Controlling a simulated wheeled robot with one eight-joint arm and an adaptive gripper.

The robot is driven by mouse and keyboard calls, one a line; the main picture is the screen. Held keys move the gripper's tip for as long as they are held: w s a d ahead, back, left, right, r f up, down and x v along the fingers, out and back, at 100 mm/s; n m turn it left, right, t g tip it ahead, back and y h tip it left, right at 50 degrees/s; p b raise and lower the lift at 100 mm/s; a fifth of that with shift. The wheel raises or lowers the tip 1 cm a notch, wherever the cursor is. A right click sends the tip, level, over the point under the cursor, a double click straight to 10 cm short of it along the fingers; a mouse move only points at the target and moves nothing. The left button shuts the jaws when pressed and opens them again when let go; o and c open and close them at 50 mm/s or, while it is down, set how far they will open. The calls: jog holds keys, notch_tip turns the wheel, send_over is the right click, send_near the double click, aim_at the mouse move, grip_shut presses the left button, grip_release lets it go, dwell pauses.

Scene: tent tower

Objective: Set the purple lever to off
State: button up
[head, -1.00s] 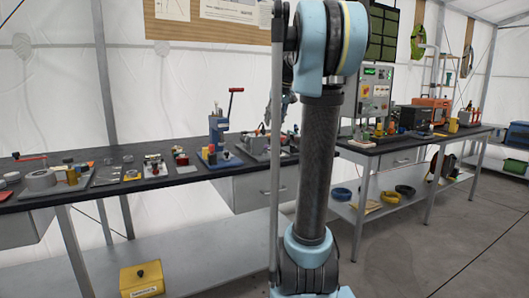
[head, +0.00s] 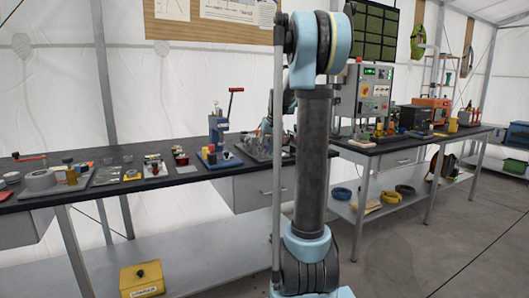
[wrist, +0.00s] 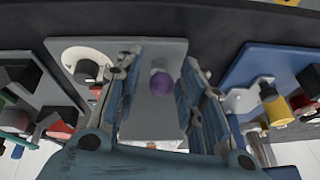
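The purple lever shows in the wrist view as a round purple knob (wrist: 162,84) over a grey plate (wrist: 158,54). My gripper (wrist: 160,72) is open, with one finger on each side of the knob. The knob appears between the fingers with a gap on both sides, and I see no contact. How far below the fingertips it lies, and which way the lever is set, I cannot tell. In the head view my own arm hides my gripper, and I cannot make out the purple lever there.
A blue plate with fittings (wrist: 285,75) lies close on the right in the wrist view. A panel with red and green parts (wrist: 40,90) lies close on the left. In the head view a long dark bench (head: 140,180) holds several devices, and a control box (head: 372,95) stands farther right.

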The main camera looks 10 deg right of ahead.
jog(key=shift+w+f, duration=0.1)
jog(key=shift+f, duration=0.25)
jog(key=shift+c, duration=0.5)
grip_shut()
